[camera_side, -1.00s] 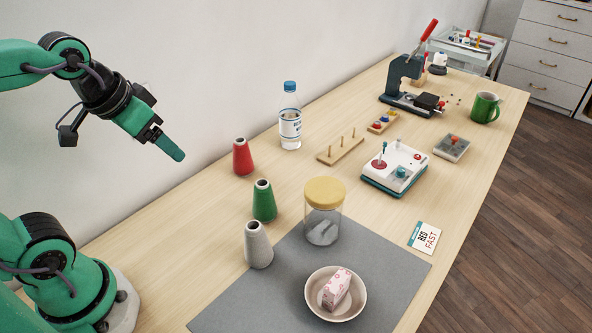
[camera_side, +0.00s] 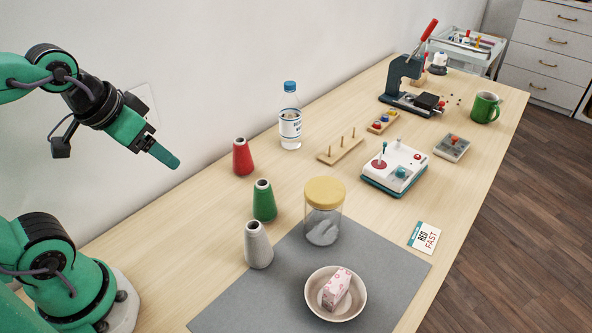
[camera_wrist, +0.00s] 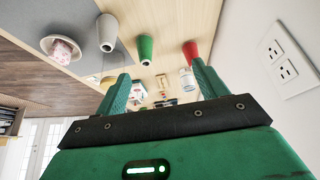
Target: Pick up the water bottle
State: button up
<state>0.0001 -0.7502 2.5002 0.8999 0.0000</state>
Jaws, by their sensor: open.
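The water bottle (camera_side: 290,118) is clear with a blue cap and a white and blue label. It stands upright on the table near the wall, behind the red cone. In the wrist view the bottle (camera_wrist: 187,80) shows small, beyond the red cone and close to the right finger. My gripper (camera_side: 176,163) is in the air at the left, above the table and well short of the bottle. In the wrist view my gripper (camera_wrist: 160,82) has its two green fingers spread apart with nothing held between them.
Red (camera_side: 243,157), green (camera_side: 264,201) and grey (camera_side: 258,246) thread cones stand on the near left. A lidded glass jar (camera_side: 323,226) and a bowl (camera_side: 313,308) are on the grey mat (camera_side: 390,262). A peg rack (camera_side: 341,149) lies right of the bottle. The wall runs close behind it.

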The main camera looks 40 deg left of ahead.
jog(key=shift+w+r, duration=0.1)
jog(key=w+r+m, duration=0.2)
jog(key=w+r, duration=0.5)
jog(key=w, duration=0.3)
jog(key=m+g, duration=0.3)
jog(key=m, duration=0.3)
send_over(290, 84)
jog(key=s, duration=0.2)
jog(key=x, duration=0.2)
jog(key=s+x, duration=0.1)
jog(key=x, duration=0.5)
jog(key=shift+s+d+f, duration=0.15)
jog(key=shift+d+f, duration=0.15)
jog(key=shift+f, duration=0.1)
jog(key=shift+w+a+f, duration=0.15)
jog(key=shift+w+f, duration=0.1)
jog(key=shift+f, duration=0.15)
jog(key=shift+s+x, duration=0.1)
jog(key=shift+x, duration=1.85)
jog(key=shift+s+x, duration=0.15)
jog(key=shift+x, duration=1.8)
jog(key=shift+a, duration=0.15)
